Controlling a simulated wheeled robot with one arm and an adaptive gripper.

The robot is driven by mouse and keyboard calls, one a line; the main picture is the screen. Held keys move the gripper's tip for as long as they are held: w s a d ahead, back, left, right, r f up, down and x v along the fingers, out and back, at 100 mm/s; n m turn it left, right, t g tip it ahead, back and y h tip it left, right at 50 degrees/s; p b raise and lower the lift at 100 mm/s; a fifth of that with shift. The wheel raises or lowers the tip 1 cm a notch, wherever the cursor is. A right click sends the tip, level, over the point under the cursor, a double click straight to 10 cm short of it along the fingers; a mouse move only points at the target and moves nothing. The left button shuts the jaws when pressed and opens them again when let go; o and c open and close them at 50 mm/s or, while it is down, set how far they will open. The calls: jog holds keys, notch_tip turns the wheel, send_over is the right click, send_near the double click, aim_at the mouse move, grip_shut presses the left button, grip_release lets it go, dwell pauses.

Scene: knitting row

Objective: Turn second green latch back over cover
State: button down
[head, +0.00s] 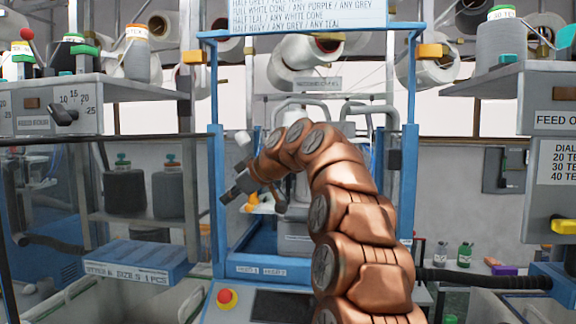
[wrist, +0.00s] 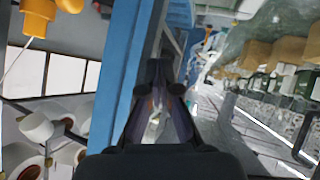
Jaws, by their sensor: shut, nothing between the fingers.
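My gripper (head: 240,187) is at the end of my copper-coloured arm, in front of the open blue-framed machine, toward its left post. In the wrist view my gripper (wrist: 160,85) shows as dark fingers, shut and empty. I cannot make out a green latch for certain in either view. A clear, translucent sheet (wrist: 245,40), possibly the cover, shows at the upper right of the wrist view; I cannot tell its edges. My arm hides part of the machine's inside in the head view.
The blue frame posts (head: 217,180) stand close to my gripper. A grey shelf (head: 95,92) with yarn cones is at left, and a labelled blue box (head: 140,262) below it. A red stop button (head: 225,297) is at the front. A row of tan blocks (wrist: 285,55) is right in the wrist view.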

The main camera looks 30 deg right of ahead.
jog(key=d+r+n+t+h+b, duration=0.3)
jog(key=d+r+n+t, duration=0.15)
jog(key=d, duration=0.55)
jog(key=d+r+n+t+h+b, duration=0.25)
jog(key=d+n, duration=0.25)
jog(key=d, duration=0.5)
jog(key=shift+t+y, duration=0.25)
jog(key=shift+t, duration=0.15)
jog(key=w+p, duration=0.1)
jog(key=w, duration=0.3)
jog(key=w+p, duration=0.2)
jog(key=w, duration=0.3)
jog(key=shift+a+r, duration=0.1)
jog(key=shift+r, duration=0.1)
jog(key=shift+w+d+f+p, duration=0.1)
jog(key=shift+w+d+p, duration=0.15)
jog(key=shift+d+p, duration=0.3)
jog(key=shift+w+d+p, duration=0.2)
jog(key=shift+d+p, duration=0.1)
jog(key=shift+d, duration=0.45)
jog(key=shift+w+d+f+p, duration=0.1)
jog(key=shift+w+d+p, duration=0.15)
jog(key=shift+d+p, duration=0.3)
jog(key=shift+d+r, duration=0.1)
jog(key=shift+d, duration=0.05)
